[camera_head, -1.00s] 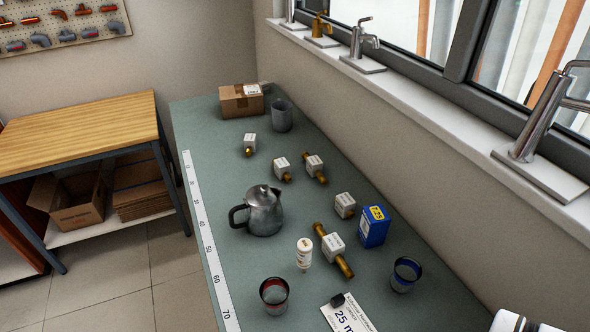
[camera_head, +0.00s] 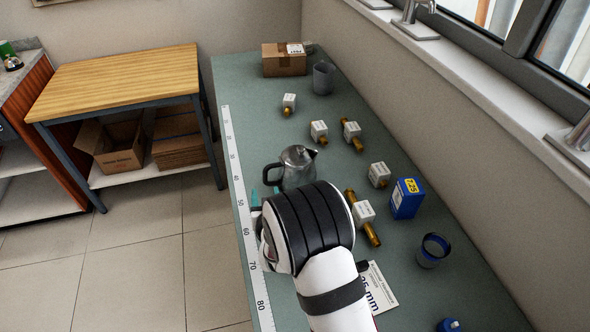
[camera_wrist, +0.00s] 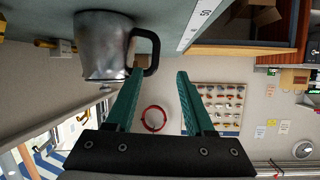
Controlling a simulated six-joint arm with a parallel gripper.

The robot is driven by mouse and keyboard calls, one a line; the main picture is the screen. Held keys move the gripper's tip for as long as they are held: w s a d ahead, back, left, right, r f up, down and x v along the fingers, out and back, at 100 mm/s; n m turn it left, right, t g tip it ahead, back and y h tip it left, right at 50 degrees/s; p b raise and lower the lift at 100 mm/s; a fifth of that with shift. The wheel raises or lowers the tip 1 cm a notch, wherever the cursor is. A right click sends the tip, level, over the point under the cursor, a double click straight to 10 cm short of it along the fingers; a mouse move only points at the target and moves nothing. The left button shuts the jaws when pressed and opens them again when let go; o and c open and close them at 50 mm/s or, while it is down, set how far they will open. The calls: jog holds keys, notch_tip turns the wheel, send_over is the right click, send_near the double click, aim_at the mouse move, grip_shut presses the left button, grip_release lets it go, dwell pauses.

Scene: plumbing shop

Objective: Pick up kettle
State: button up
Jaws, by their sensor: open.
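The kettle (camera_head: 298,168) is grey metal with a lid, a spout toward the right and a dark handle on the left. It stands on the green bench, its lower front hidden by my arm. In the upside-down wrist view the kettle (camera_wrist: 103,48) is at upper left, its black handle at the left fingertip. My gripper (camera_wrist: 160,74) is open, with two teal fingers apart. I cannot tell whether the handle touches a finger. In the head view only a teal bit of my gripper (camera_head: 256,196) shows, left of the kettle.
Brass-and-white valves (camera_head: 363,212), a blue box (camera_head: 406,199) and a dark blue-rimmed cup (camera_head: 432,251) stand right of the kettle. A cardboard box (camera_head: 285,60) and grey mug (camera_head: 324,78) are at the far end. A ruler strip (camera_head: 245,215) runs along the bench's left edge.

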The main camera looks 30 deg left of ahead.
aim_at(265, 175)
jog(key=x, duration=0.8)
jog(key=shift+w+d+r, duration=0.15)
jog(key=shift+w+r, duration=0.05)
jog(key=shift+w, duration=0.35)
grip_shut()
jog(key=shift+r, duration=0.1)
dwell(0.6)
